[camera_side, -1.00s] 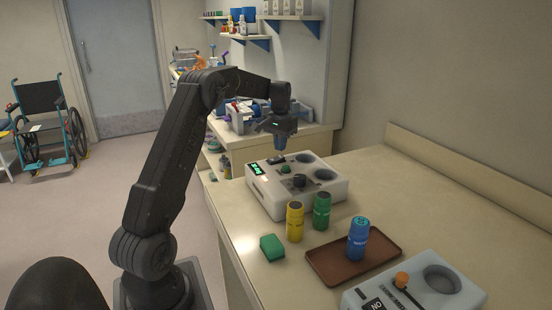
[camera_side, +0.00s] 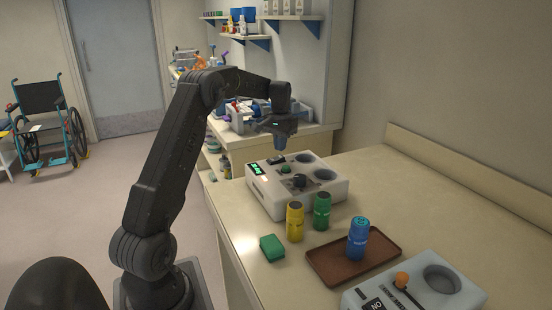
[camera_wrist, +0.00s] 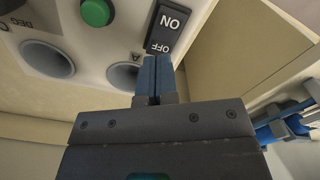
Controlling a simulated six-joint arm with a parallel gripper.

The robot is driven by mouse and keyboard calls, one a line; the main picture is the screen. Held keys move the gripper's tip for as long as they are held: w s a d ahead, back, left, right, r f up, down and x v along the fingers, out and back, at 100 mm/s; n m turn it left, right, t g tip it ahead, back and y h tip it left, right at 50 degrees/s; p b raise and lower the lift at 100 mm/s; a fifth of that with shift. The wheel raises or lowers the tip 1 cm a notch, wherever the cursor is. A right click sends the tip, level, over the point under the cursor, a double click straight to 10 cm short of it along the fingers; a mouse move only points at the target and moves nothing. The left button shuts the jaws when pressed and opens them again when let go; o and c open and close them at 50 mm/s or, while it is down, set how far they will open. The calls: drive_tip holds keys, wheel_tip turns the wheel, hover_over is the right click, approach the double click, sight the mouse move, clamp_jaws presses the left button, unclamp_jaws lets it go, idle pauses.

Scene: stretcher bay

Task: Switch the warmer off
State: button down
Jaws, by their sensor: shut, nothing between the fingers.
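The warmer appears to be the white box (camera_side: 262,198) with a lit green display (camera_side: 256,169), a green button (camera_wrist: 96,12) and round wells. Its dark rocker switch (camera_wrist: 168,28) is marked ON at one end and OFF at the other. In the wrist view the OFF end lies just beyond my fingertips. Which end is pressed in I cannot tell. My gripper (camera_side: 281,146) is above the back part of the box, pointing down, with its blue fingers (camera_wrist: 154,78) together and empty. In the side view the fingertips look a little above the switch; contact is not visible.
Yellow (camera_side: 295,222) and green (camera_side: 322,211) bottles and a green block (camera_side: 272,247) stand before the box. A blue bottle (camera_side: 357,240) stands on a brown tray (camera_side: 328,268). A second device with an orange-knobbed lever (camera_side: 402,280) is front right. The counter's right side is clear.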

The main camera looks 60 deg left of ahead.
sight(280, 156)
drive_tip(key=shift+f, duration=1.45)
idle(0.8)
drive_tip(key=shift+r, duration=3.6)
drive_tip(key=shift+d, duration=0.1)
